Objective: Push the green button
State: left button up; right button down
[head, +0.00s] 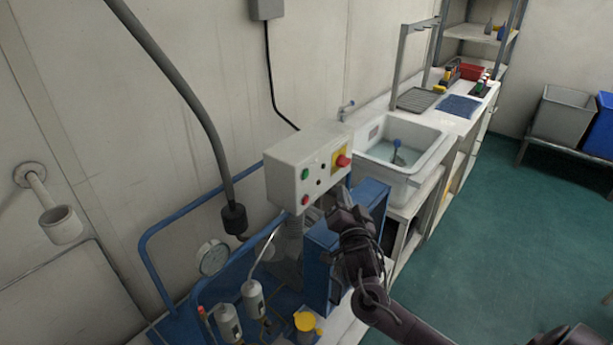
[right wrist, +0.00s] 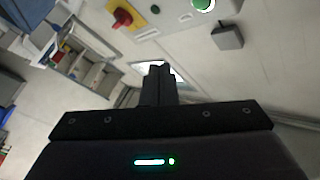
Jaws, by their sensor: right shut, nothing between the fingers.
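The green button (head: 305,174) is on the front face of a pale control box (head: 285,180) mounted at the wall. A red button (head: 305,200) is below it, and a red emergency knob (head: 343,161) on a yellow plate is to its right. My right gripper (head: 347,190) is shut and empty, just below and in front of the box's right part, apart from the green button. In the right wrist view the shut fingers (right wrist: 158,75) point toward the box; the green button (right wrist: 202,4) is at the top edge, and the red knob (right wrist: 122,18) is to its left. My left gripper is not in view.
A blue cabinet (head: 318,262) stands below the box, close to my right arm. A white sink (head: 420,150) is behind, to the right.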

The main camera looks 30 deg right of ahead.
aim_at(306, 174)
jog(key=w+a+b, duration=0.3)
jog(key=w, duration=0.4)
jog(key=shift+w, duration=0.25)
dwell(1.7)
jog(key=shift+w+a+b, duration=0.1)
jog(key=shift+b, duration=0.2)
jog(key=shift+w+a, duration=0.1)
jog(key=shift+w, duration=0.2)
